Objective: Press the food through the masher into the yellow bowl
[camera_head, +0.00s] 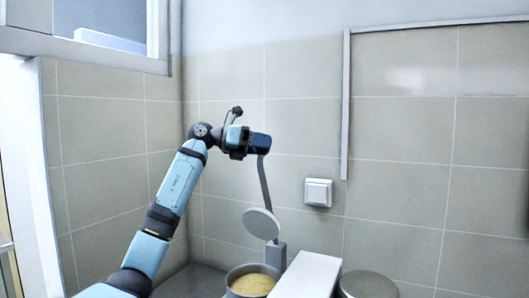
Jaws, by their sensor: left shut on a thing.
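My left gripper (260,145) is shut on the top end of the masher (266,190), a long grey handle that slants down to a pale round disc (261,223). The masher's lower end meets a grey upright block (276,256). The disc hangs tilted above a round container (252,283) with a grey rim and yellow inside, at the bottom of the picture. I cannot tell whether the yellow is food or the bowl itself. The disc appears apart from it. The container's lower part is cut off by the frame. My right gripper is out of view.
A white box-like surface (308,273) stands right of the container. A round metal lid or pot top (369,285) is further right. A dark counter (190,282) lies left. A tiled wall with a white switch (318,192) closes off the back.

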